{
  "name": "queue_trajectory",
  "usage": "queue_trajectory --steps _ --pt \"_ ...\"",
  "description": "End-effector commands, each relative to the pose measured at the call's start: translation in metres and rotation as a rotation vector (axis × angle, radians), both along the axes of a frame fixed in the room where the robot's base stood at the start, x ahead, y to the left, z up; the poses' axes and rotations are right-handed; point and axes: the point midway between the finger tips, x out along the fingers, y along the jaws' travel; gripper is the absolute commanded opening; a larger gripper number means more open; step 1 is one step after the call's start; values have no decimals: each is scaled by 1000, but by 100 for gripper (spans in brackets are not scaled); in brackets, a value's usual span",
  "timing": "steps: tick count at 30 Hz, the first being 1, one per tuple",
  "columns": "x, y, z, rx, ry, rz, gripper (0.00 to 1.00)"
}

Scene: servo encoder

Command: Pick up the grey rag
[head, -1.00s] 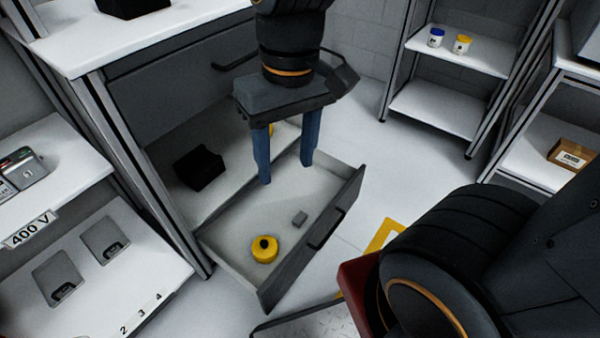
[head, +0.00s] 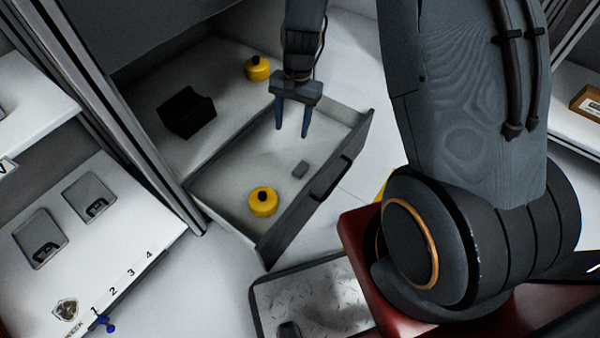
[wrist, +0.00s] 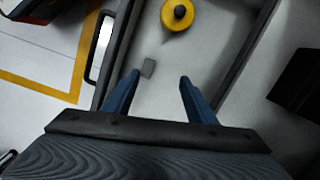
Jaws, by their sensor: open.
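The grey rag (head: 300,169) is a small grey block-like piece lying on the floor of the open drawer (head: 225,205). In the wrist view the rag (wrist: 148,68) shows just beyond the left fingertip. My gripper (head: 292,134) points down over the drawer, its blue fingers apart and empty. In the head view the rag is below and slightly right of the fingertips, apart from them. The gripper also shows in the wrist view (wrist: 160,78).
A yellow round object (head: 263,202) lies in the drawer near the rag. Another yellow one (head: 257,68) and a black block (head: 187,112) sit on the surface behind. The drawer front (head: 318,190) stands up at the right. A numbered white shelf (head: 95,240) is at left.

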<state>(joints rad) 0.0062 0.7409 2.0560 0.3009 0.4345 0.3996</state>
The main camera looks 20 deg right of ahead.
Motion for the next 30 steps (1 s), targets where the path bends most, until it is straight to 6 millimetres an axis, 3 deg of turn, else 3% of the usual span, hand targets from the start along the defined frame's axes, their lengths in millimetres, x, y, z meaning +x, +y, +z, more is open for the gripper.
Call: queue_trajectory --steps 1,3,6,9,30 --pt "4 -8 -33 -3 16 -46 52" --pt "8 -18 -66 -8 26 -106 52" --pt "11 -29 -103 -16 38 -175 52" --pt "12 -37 -128 -21 44 -221 52" --pt "6 -33 -202 -25 51 -254 52"
